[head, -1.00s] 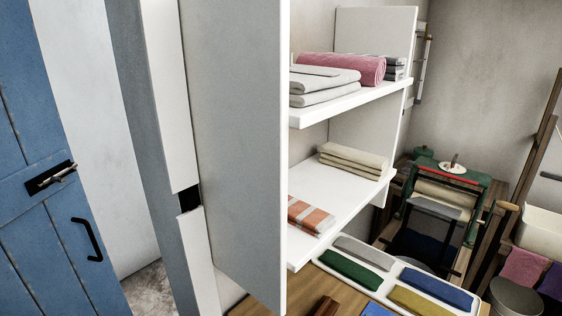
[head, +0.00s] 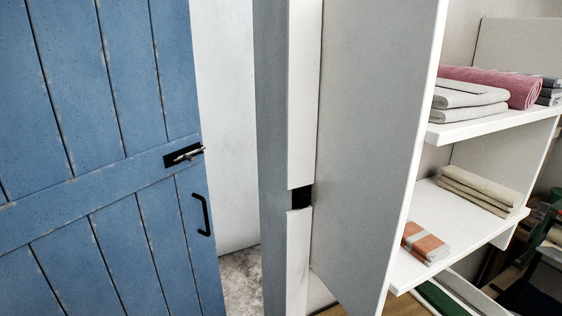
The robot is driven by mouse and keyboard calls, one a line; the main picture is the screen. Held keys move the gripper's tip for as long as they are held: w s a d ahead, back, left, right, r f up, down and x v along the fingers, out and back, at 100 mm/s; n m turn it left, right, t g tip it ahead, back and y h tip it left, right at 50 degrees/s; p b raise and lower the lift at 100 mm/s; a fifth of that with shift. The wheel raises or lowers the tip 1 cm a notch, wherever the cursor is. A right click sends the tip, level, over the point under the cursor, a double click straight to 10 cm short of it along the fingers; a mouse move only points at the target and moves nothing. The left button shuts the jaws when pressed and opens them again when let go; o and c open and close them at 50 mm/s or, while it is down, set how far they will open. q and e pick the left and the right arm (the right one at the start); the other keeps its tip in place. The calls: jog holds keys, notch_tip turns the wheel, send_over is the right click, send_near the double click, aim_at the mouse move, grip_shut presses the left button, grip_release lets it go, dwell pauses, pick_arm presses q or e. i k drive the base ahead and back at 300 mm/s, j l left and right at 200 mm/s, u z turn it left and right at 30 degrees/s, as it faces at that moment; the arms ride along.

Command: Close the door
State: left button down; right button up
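The blue plank door (head: 95,150) fills the left of the head view and stands open. A gap showing a pale wall and a patch of floor lies between its right edge and the door frame (head: 272,160). The door carries a dark latch with a metal bolt (head: 184,154) and, below it, a black pull handle (head: 202,215). A dark strike recess (head: 302,197) shows in the white strip of the frame. Neither of my grippers is in view.
A white shelf unit (head: 375,150) stands directly right of the frame, its side panel close to it. Its shelves hold a pink rolled towel (head: 490,84), folded grey cloths (head: 468,103) and beige cloths (head: 480,192). Floor (head: 243,283) shows through the doorway gap.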

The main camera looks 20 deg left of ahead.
aim_at(100, 98)
jog(key=u, duration=1.9)
